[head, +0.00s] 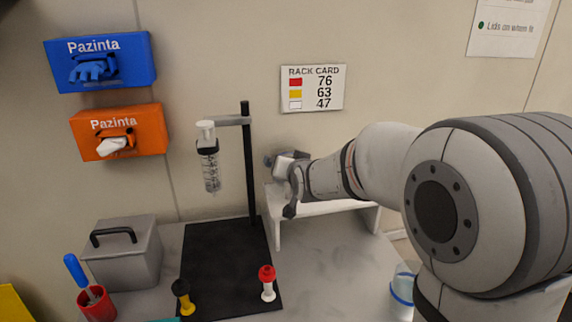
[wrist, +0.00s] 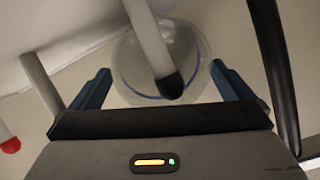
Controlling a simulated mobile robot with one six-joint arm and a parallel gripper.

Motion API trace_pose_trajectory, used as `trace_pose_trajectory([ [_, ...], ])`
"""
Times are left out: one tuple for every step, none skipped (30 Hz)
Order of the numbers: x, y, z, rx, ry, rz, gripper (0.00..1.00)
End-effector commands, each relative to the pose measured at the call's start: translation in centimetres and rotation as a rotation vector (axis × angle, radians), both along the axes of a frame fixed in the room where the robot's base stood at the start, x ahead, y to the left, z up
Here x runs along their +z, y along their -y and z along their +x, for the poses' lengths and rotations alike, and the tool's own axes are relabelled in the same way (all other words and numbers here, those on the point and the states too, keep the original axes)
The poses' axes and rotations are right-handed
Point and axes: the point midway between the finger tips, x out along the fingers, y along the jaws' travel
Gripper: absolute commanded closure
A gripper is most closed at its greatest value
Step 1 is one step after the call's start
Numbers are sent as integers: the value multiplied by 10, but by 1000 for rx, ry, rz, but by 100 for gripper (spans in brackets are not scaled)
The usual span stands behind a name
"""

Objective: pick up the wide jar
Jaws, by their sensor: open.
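A clear wide jar (head: 401,293) with a blue band stands at the lower right in the head view, partly hidden by my arm. In the wrist view a clear round vessel (wrist: 190,42) with a blue rim line shows beyond and between my fingers. I cannot tell for sure that it is the same jar. A pale rod with a dark tip (wrist: 158,50) crosses in front of it. My gripper (head: 284,186) is at the white shelf in the head view. It is open and empty, its blue fingers spread in the wrist view (wrist: 162,78).
A white shelf (head: 325,208) stands right of a black mat (head: 220,260). A black stand (head: 248,165) holds a clear cylinder (head: 211,170). A red-topped peg (head: 267,283) and a black-topped peg (head: 184,297) stand on the mat. A grey lidded box (head: 125,258) is left.

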Motion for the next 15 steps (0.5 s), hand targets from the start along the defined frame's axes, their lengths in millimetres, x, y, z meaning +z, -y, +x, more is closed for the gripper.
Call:
trace_pose_trajectory([
  [-2, -1, 4, 0, -1, 0, 0],
  [-2, -1, 5, 1, -2, 0, 0],
  [-3, -1, 6, 0, -1, 0, 0],
  [-3, -2, 7, 0, -1, 0, 0],
  [-3, -2, 7, 0, -1, 0, 0],
  [-3, -2, 7, 0, -1, 0, 0],
  [-3, -2, 7, 1, -1, 0, 0],
  [-3, -2, 7, 1, 0, 0, 0],
  [-3, -2, 7, 1, -1, 0, 0],
  [-3, -2, 7, 1, -1, 0, 0],
  [-3, -2, 7, 1, -1, 0, 2],
  [-3, -2, 7, 1, -1, 0, 5],
  [-3, -2, 7, 1, -1, 0, 7],
  [-3, -2, 7, 1, -1, 0, 10],
  [-3, -2, 7, 1, -1, 0, 13],
])
